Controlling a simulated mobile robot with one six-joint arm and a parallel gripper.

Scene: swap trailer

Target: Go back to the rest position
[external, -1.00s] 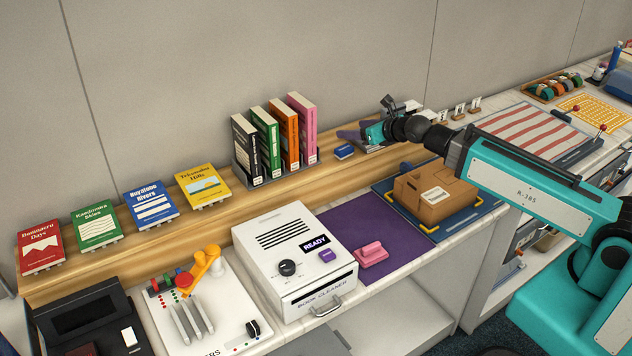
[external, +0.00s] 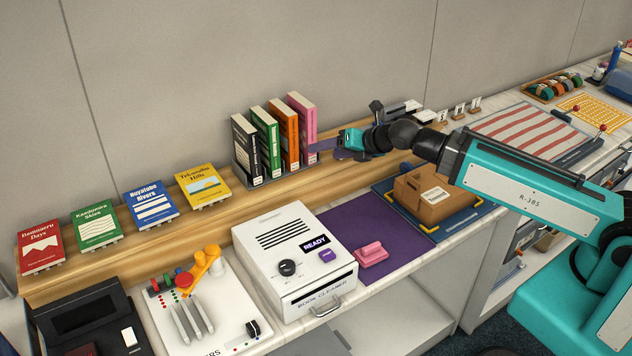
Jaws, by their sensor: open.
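My gripper (external: 325,147) is at the far left end of my teal arm (external: 535,190), above the wooden shelf (external: 120,238) at the back of the counter. It points left, close to the pink book (external: 302,130) at the right end of the book rack. Its jaws are open and look empty. I cannot tell whether a fingertip touches the pink book. The small blue block that lay on the shelf here is hidden behind the gripper.
Black, green (external: 265,143) and orange books stand beside the pink one. A cardboard box (external: 432,195) lies below my forearm. A white book cleaner (external: 296,255) and a pink sponge (external: 371,253) stand in front. Several books lean along the shelf at left.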

